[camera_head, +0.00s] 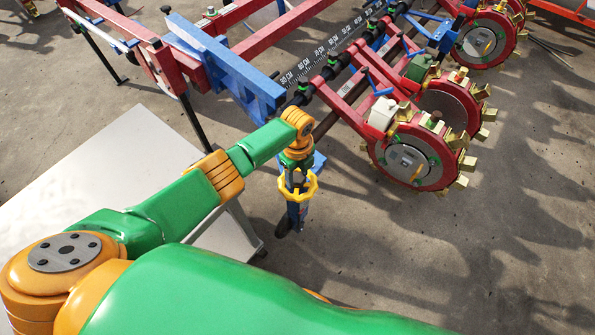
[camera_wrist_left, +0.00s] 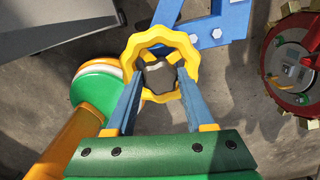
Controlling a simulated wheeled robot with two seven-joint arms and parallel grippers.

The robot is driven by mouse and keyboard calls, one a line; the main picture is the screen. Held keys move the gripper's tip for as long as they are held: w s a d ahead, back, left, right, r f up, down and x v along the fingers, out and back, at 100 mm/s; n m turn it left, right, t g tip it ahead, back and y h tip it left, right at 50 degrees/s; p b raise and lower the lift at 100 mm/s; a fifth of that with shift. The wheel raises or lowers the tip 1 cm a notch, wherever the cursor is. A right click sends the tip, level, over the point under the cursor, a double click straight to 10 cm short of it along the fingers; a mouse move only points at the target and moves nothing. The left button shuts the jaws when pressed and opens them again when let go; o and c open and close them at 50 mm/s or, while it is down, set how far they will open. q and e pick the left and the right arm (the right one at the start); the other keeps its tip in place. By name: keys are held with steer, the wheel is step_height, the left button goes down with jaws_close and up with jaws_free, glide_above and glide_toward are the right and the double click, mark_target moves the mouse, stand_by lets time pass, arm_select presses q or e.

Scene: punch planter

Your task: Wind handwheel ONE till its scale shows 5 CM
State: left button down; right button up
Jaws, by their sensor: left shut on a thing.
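A yellow handwheel with a wavy rim (camera_head: 311,187) sits low beside the planter frame, at the end of my left arm. In the left wrist view the handwheel (camera_wrist_left: 133,52) is a ring around a dark middle. My left gripper (camera_head: 298,190) comes down over it. A black scale strip with white CM figures (camera_head: 320,52) runs along the frame. I cannot make out a scale or number for this handwheel. My right gripper is not in view.
Red punch wheels with brass cups (camera_head: 407,160) stand to the right of the handwheel. A blue beam (camera_head: 222,62) lies behind my arm. A blue bracket (camera_wrist_left: 234,22) is close above the ring. A pale table (camera_head: 110,165) is at the left. The floor at lower right is clear.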

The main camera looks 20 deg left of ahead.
arm_select(q)
steer(key=n, duration=0.3)
steer(key=shift+r+n+p, duration=0.1)
steer(key=shift+n+p, duration=0.2)
steer(key=shift+p, duration=0.1)
steer(key=n, duration=0.3)
steer(key=shift+s+n+p, duration=0.1)
steer(key=shift+n+p, duration=0.2)
steer(key=shift+p, duration=0.05)
steer(key=n, duration=0.3)
steer(key=shift+n+p, duration=0.3)
steer(key=shift+n, duration=0.1)
steer(key=n, duration=0.3)
steer(key=shift+n, duration=0.3)
steer(key=n, duration=0.3)
steer(key=shift+n+p, duration=0.3)
steer(key=shift+p, duration=0.1)
steer(key=n, duration=0.3)
steer(key=shift+n, duration=0.3)
steer(key=n, duration=0.4)
steer(key=shift+d+n, duration=0.1)
steer(key=shift+n, duration=0.2)
steer(key=n, duration=0.3)
steer(key=shift+n, duration=0.3)
steer(key=n, duration=1.1)
steer(key=shift+d+n, duration=0.1)
steer(key=shift+n, duration=0.3)
steer(key=n, duration=0.5)
steer(key=shift+b, duration=0.3)
steer(key=n, duration=0.5)
